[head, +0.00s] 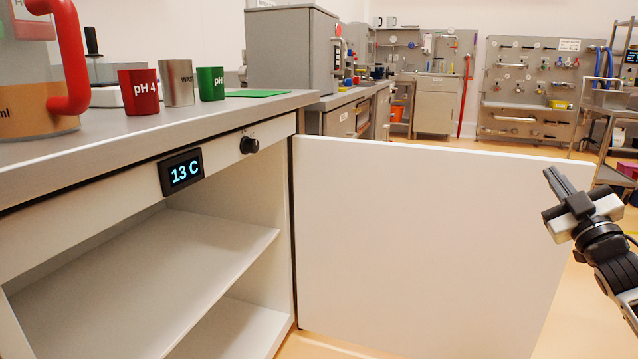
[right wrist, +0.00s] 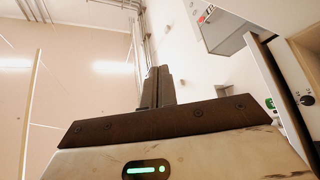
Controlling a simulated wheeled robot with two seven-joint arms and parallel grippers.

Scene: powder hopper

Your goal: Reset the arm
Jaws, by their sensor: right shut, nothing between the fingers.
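My right gripper (head: 558,183) is at the right of the head view, raised in front of the right part of the open white cabinet door (head: 420,240). Its fingers are together and hold nothing. In the right wrist view the closed fingers (right wrist: 157,87) point up, with bare wall and pipes behind them. My left gripper is in neither view.
The cabinet under the counter stands open, with an empty shelf (head: 190,260) and a display (head: 181,172) reading 13 C. A red cup (head: 139,92), a metal cup (head: 177,82) and a green cup (head: 210,84) stand on the counter. A metal cart (head: 612,105) is at the far right.

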